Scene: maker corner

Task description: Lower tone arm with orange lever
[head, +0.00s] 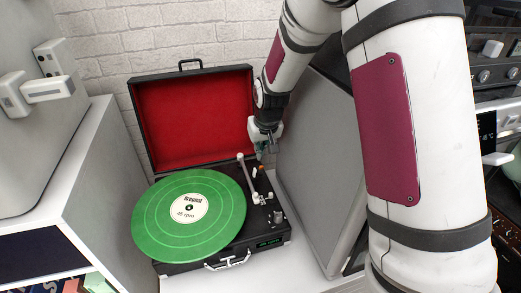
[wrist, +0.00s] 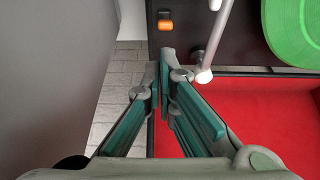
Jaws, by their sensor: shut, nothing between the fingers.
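The record player (head: 270,238) is a black case with its red-lined lid (head: 190,120) open. A green record (head: 160,215) lies on it. The white tone arm (head: 247,178) stands at the right of the record; its pale tube (wrist: 213,40) also shows in the wrist view. The small orange lever (head: 255,171) is on the deck behind the tone arm's base; in the wrist view it shows as an orange tip (wrist: 165,25) on a black mount. My gripper (head: 261,154) is shut and empty near the back right of the deck. In the wrist view its fingertips (wrist: 160,76) are apart from the lever.
A grey speaker-like box (head: 318,165) stands close on the right of the player. A white shelf unit (head: 75,175) is at the left, and a white brick wall (head: 150,35) is behind. My arm covers much of the right side of the head view.

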